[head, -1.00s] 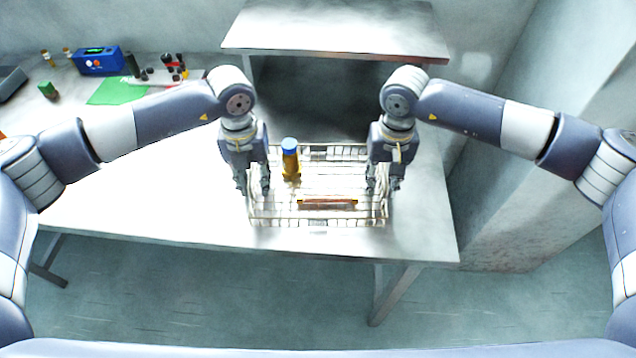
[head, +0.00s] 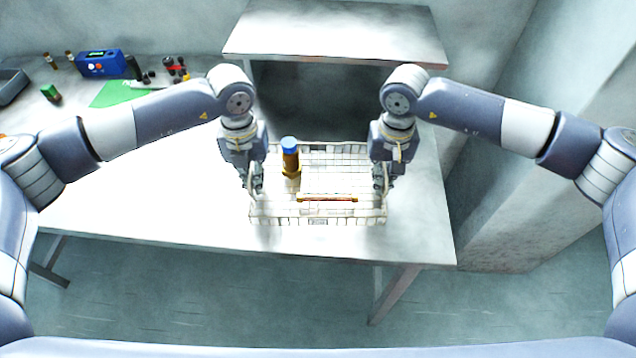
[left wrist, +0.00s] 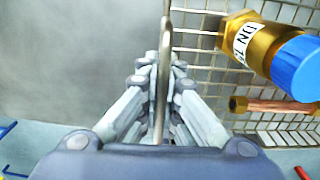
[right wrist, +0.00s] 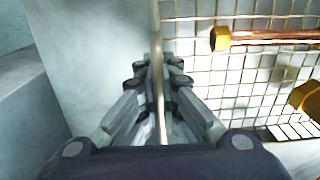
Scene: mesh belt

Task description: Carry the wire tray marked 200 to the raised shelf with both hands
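The wire tray (head: 330,218) rests on the metal table below the raised shelf (head: 330,40). A small tag on its front side is too small to read. It holds a brass valve with a blue cap (head: 290,160), standing upright at the left, and a copper pipe with brass ends (head: 327,198) lying near the front. My left gripper (head: 257,192) is shut on the tray's left handle, a wire loop (left wrist: 163,70) between its fingers. My right gripper (head: 380,190) is shut on the right handle (right wrist: 157,70).
A blue device (head: 100,63), a green mat (head: 118,93), a green block (head: 50,92) and several small parts lie at the table's back left. A grey bin (head: 12,86) is at the far left. A wall block (head: 530,190) stands right of the table.

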